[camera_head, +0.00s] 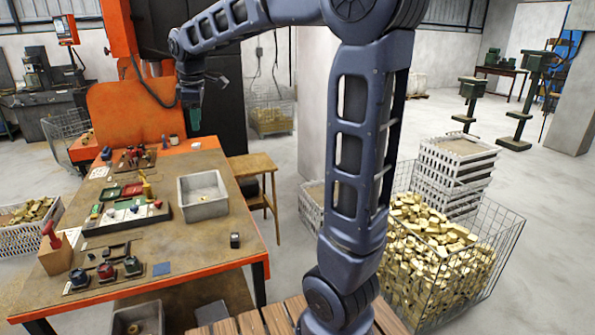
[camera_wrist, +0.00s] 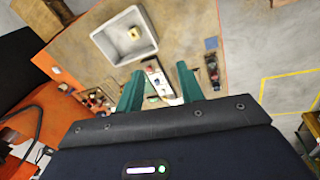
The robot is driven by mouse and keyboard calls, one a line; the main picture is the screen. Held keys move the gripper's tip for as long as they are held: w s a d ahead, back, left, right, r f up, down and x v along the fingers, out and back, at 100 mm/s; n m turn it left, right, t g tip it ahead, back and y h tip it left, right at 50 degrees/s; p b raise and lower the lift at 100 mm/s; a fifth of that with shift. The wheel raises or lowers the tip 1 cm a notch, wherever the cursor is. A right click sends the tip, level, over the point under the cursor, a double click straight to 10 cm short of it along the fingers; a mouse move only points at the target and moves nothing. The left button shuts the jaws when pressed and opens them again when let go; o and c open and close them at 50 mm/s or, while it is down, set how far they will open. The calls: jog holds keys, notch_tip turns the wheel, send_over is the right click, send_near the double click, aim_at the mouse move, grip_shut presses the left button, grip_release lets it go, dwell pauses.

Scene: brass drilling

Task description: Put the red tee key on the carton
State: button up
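A red T-shaped key (camera_head: 51,233) stands at the top of a small brown box (camera_head: 55,259), which looks like the carton, at the table's near left corner. I cannot tell whether the key rests on the box or is set into it. My gripper (camera_head: 194,116) hangs above the table's far right end, well away from both. In the wrist view its two green fingers (camera_wrist: 160,88) are spread apart with nothing held between them. I cannot make out the red key or the box in the wrist view.
A grey bin (camera_head: 203,208) with a small brass piece sits on the table, beside a tray of colored parts (camera_head: 125,215). Dark holders (camera_head: 106,272) stand near the front edge. A wooden stool (camera_head: 255,168) and a wire cage of brass blocks (camera_head: 440,250) are to the right.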

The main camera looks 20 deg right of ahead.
jog(key=s+d+f+m+t, duration=0.1)
jog(key=s+d+f+m, duration=0.4)
jog(key=s+d, duration=0.6)
jog(key=s+d+f+m+t, duration=0.1)
jog(key=s+d+f+m, duration=0.4)
jog(key=s+d+m, duration=0.5)
jog(key=s+d, duration=0.1)
jog(key=s, duration=0.2)
jog(key=shift+f+m, duration=0.25)
jog(key=shift+m, duration=0.05)
jog(key=shift+o, duration=0.3)
dwell(0.4)
